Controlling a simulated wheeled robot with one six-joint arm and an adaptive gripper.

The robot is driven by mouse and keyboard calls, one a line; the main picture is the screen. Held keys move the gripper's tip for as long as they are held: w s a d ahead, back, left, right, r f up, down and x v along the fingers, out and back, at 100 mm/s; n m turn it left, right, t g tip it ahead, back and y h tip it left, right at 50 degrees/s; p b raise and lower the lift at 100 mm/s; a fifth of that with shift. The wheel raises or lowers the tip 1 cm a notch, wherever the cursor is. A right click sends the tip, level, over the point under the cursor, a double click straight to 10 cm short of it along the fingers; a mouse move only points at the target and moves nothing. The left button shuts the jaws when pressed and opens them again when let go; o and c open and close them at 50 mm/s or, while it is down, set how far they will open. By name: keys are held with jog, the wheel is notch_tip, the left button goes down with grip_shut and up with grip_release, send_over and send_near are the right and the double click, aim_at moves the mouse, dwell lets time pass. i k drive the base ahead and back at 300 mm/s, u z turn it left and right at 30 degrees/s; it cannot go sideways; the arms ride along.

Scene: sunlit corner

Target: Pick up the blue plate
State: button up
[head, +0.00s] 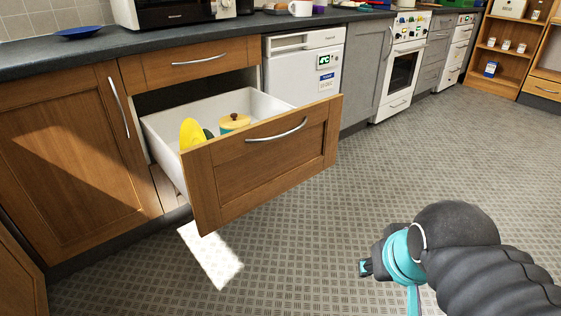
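The blue plate (78,33) lies flat on the dark countertop at the far left, close to the tiled wall. My gripper (364,268) is at the lower right, held over the floor, far from the plate. It is small in the view and its fingers are mostly hidden by the wrist, so I cannot tell whether it is open or shut. I see nothing held in it.
A lower drawer (262,165) stands pulled out, with a yellow item (191,134) and a lidded pot (234,123) inside. A microwave (180,13) and a white mug (301,8) stand on the countertop (30,62). The patterned floor (300,230) in front is clear.

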aim_at(80, 34)
jog(key=z, duration=0.5)
jog(key=i, duration=3.95)
jog(key=u, duration=4.35)
